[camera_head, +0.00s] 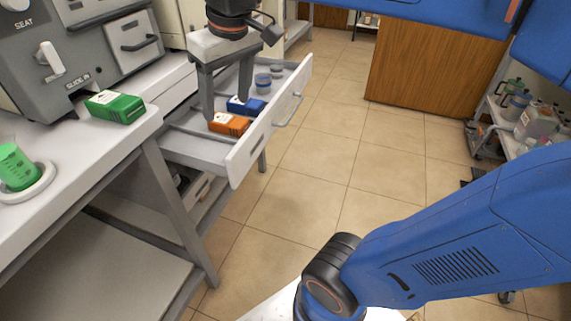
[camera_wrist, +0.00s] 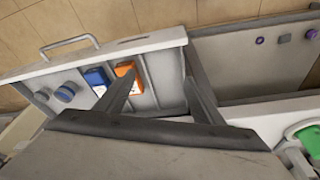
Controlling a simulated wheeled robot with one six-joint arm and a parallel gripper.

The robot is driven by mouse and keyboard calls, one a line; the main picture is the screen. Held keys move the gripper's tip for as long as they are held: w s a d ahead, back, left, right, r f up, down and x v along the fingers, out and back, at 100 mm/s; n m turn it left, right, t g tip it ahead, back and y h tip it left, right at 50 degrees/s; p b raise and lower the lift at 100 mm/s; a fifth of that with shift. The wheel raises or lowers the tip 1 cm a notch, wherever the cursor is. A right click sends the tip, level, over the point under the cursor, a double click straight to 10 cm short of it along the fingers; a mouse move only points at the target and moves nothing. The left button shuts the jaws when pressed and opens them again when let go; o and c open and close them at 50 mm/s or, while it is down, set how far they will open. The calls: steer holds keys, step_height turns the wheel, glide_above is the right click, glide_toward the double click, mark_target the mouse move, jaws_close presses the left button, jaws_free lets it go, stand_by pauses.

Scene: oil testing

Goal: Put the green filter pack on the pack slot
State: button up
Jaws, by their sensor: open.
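The green filter pack (camera_head: 115,106) lies on the white bench top in the head view, near the bench's right edge and in front of the grey machine. It has a pale label on its top. My gripper (camera_head: 227,103) is open and empty, its fingers pointing down into the open drawer (camera_head: 270,130), well to the right of the green pack. The left fingertip is close to an orange pack (camera_head: 229,124). In the wrist view both fingers (camera_wrist: 160,88) are spread apart over the drawer. I cannot clearly make out which part is the pack slot.
The grey machine (camera_head: 70,50) stands at the bench's back. A green beaker (camera_head: 17,167) stands on a round white base at front left. Tiled floor (camera_head: 310,165) is open.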

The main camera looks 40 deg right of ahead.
steer(key=s+d+f+m+t, duration=0.1)
steer(key=s+d+f, duration=0.2)
steer(key=s+f, duration=0.2)
steer(key=s+d+f+m+t, duration=0.1)
steer(key=s+d+f, duration=0.3)
steer(key=f, duration=0.6)
steer(key=shift+s+d+f+m+h, duration=0.15)
steer(key=shift+s+f+m+h, duration=0.2)
steer(key=shift+s, duration=0.25)
